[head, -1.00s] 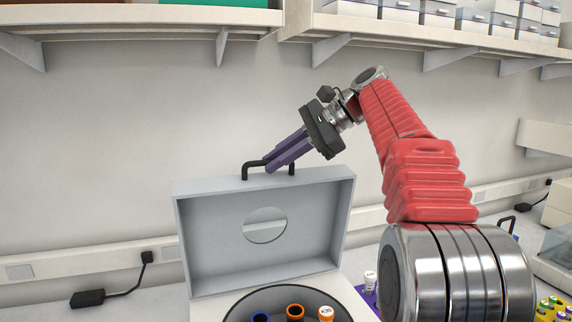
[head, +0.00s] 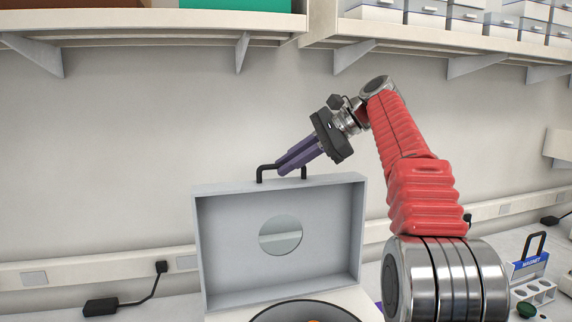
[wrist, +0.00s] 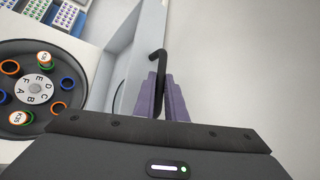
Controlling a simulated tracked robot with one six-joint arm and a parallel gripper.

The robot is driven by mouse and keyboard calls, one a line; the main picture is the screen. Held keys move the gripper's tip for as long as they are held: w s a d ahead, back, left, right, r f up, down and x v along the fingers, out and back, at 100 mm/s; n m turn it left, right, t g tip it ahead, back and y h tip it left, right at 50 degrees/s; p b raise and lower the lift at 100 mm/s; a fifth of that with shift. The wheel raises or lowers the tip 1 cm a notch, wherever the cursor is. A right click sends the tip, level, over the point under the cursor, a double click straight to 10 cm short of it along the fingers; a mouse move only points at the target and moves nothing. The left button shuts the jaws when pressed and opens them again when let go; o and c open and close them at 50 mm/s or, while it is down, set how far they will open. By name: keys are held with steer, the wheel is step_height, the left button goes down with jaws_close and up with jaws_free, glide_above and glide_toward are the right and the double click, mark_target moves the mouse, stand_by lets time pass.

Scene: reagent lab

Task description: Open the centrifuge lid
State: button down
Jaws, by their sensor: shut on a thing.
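The centrifuge lid (head: 345,240) is a grey box-like cover with a round window (head: 281,236). It stands raised, about upright, at the back of the centrifuge. A black bar handle (head: 265,169) is on its top edge. My gripper (head: 288,168) reaches the handle from the upper right, its purple fingers shut on it. In the wrist view the handle (wrist: 157,66) passes between the two fingers. The rotor (wrist: 73,122) lies uncovered there, with several coloured-ring tubes and a lettered white hub (wrist: 35,88).
Shelves with boxes (head: 460,15) hang above the arm. A tube rack (wrist: 62,14) stands beside the centrifuge. A blue rack labelled MAGNET (head: 530,268) is at the right. A black power adapter (head: 100,306) lies at the left.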

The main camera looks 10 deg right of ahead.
steer(key=c, duration=2.1)
jaws_free()
steer(key=shift+s+r, duration=0.15)
steer(key=shift+r, duration=0.2)
steer(key=shift+o, duration=1.4)
steer(key=shift+f, duration=0.15)
steer(key=shift+d, duration=0.15)
steer(key=shift+v, duration=3.55)
steer(key=shift+d, duration=0.1)
